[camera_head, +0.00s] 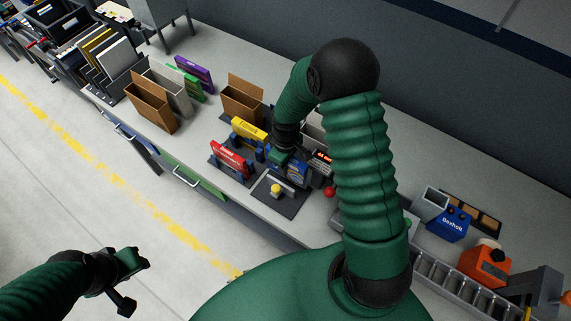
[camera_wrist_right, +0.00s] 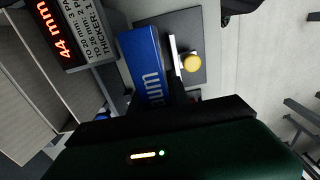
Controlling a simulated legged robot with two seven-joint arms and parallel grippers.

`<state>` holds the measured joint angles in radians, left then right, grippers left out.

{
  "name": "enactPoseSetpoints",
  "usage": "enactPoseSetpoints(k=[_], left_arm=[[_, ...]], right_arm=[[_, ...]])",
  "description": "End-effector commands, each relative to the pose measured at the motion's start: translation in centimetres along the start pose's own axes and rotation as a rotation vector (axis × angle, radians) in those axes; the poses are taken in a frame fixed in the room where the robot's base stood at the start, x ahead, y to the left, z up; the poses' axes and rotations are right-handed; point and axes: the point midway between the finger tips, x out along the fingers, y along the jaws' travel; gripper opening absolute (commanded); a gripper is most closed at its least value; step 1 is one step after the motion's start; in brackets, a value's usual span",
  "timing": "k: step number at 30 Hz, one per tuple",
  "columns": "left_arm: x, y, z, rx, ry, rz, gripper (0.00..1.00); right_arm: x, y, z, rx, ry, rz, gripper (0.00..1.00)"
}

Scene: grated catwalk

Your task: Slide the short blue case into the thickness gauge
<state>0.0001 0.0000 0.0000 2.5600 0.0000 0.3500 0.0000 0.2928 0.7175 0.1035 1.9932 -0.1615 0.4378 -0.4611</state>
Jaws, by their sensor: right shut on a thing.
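The short blue case (camera_head: 297,170) stands at the thickness gauge, just beside its red-lit display (camera_head: 322,157). In the right wrist view the blue case (camera_wrist_right: 147,63) shows white letters ending in "aum", and the gauge display (camera_wrist_right: 58,38) reads "44 mm". My right gripper (camera_head: 278,157) is shut on the blue case at its near end; its fingertips are mostly hidden in both views. I cannot tell how far the case sits within the gauge. My left gripper (camera_head: 128,282) is open and empty over the floor, away from the bench.
A red case (camera_head: 230,160) and a yellow case (camera_head: 249,131) stand left of the gauge. A dark plate with a yellow button (camera_head: 276,189) lies in front. Open cardboard boxes (camera_head: 152,103) stand farther left.

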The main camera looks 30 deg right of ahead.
Motion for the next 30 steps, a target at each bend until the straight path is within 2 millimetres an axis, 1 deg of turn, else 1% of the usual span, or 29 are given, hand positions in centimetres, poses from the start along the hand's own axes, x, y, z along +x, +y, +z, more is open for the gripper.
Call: enactPoseSetpoints(k=[1, 24, 29, 30], left_arm=[[0.3, 0.0, 0.1, 0.0, 0.0, 0.0, 0.36], [2.3, 0.0, 0.5, 0.0, 0.0, 0.0, 0.36], [2.1, 0.0, 0.5, 0.0, 0.0, 0.0, 0.36], [2.1, 0.0, 0.5, 0.0, 0.0, 0.0, 0.36]], right_arm=[[0.3, 0.0, 0.0, 0.0, 0.0, 0.0, 0.0], [3.4, 0.0, 0.0, 0.0, 0.0, 0.0, 0.0], [3.2, 0.0, 0.0, 0.0, 0.0, 0.0, 0.0], [3.2, 0.0, 0.0, 0.0, 0.0, 0.0, 0.27]])
